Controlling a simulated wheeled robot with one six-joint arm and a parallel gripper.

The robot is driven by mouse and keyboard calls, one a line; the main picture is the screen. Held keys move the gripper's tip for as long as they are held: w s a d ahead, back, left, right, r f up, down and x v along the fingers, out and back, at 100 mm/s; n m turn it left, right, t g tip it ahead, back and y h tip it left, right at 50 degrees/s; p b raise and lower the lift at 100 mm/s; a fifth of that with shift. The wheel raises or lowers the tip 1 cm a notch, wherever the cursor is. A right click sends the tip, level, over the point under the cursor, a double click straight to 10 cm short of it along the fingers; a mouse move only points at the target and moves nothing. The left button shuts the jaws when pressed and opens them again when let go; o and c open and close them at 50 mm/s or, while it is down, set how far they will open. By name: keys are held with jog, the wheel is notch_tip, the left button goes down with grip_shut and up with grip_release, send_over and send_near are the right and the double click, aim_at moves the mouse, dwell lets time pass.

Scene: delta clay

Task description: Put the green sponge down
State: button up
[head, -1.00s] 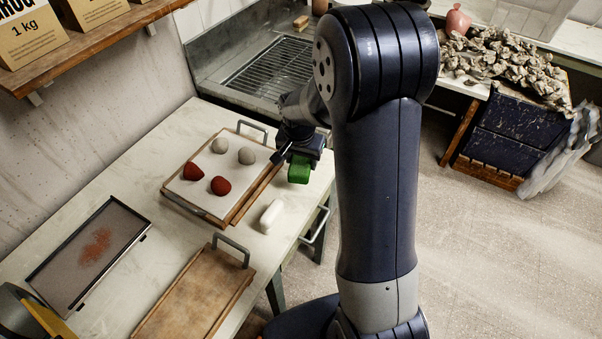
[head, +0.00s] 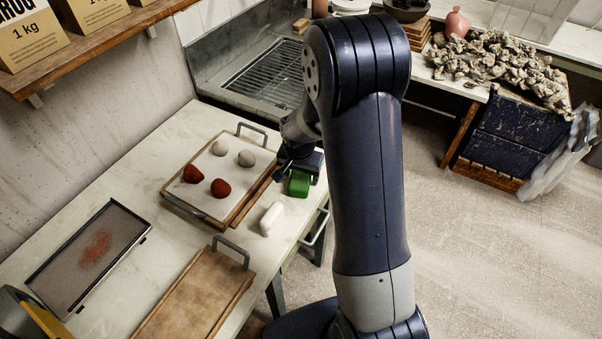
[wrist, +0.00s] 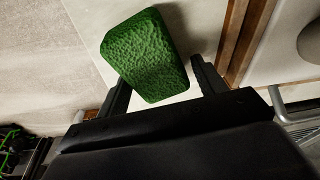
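The green sponge (head: 299,184) is at the right edge of the pale table (head: 172,141), below my gripper (head: 298,169). It also shows in the wrist view (wrist: 146,54), tilted in the picture, lying between and beyond my two fingers. Pale surface shows between the sponge and the right finger, so my gripper (wrist: 160,72) looks open around it. The sponge appears to rest on the tabletop, with a dark shadow beside it. Its underside is hidden.
A wooden-edged board (head: 171,201) with two red and two grey lumps lies left of the sponge. A white block (head: 271,219) lies just in front. A brown tray (head: 190,300) and a dark-framed tray (head: 68,262) lie nearer. The table's right edge is close.

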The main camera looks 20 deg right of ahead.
aim_at(300, 179)
jog(key=shift+o, duration=0.7)
jog(key=shift+r, duration=0.55)
notch_tip(300, 179, up, 11)
jog(key=s, duration=0.2)
jog(key=shift+a, duration=0.45)
jog(key=shift+s+f, duration=0.1)
jog(key=f, duration=0.4)
jog(key=w+f, duration=0.1)
jog(key=f, duration=0.3)
jog(key=w+d+f, duration=0.1)
jog(key=f, duration=0.3)
jog(key=shift+w, duration=0.1)
jog(key=shift+r, duration=0.95)
